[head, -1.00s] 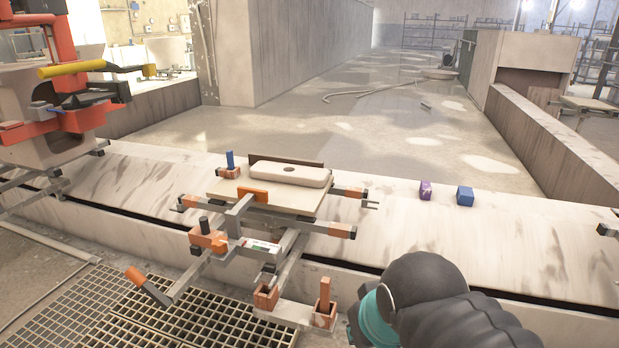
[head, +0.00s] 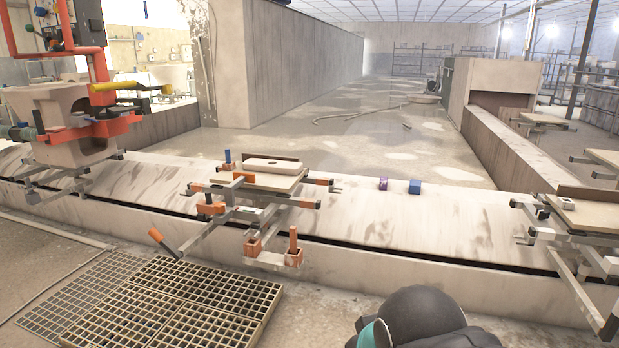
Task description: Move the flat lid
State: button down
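The flat lid (head: 273,165) is a pale, rounded slab with a small dark hole in its top. It lies flat on the beige board (head: 252,187) of the middle carriage, in front of a low dark upright strip. My gripper is not in view; only a dark, rounded part of my arm with a teal band shows at the bottom, well in front of the carriage.
Another carriage (head: 590,215) stands at the right. A large pale ceramic piece (head: 65,115) in an orange frame stands left. Floor grates (head: 200,300) lie in front.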

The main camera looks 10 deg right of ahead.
aim_at(257, 164)
jog(key=z, duration=0.55)
jog(key=i, duration=0.6)
jog(key=z, duration=0.45)
jog(key=i, duration=0.8)
jog(key=u, duration=0.9)
jog(key=i, duration=1.1)
jog(key=u, duration=0.3)
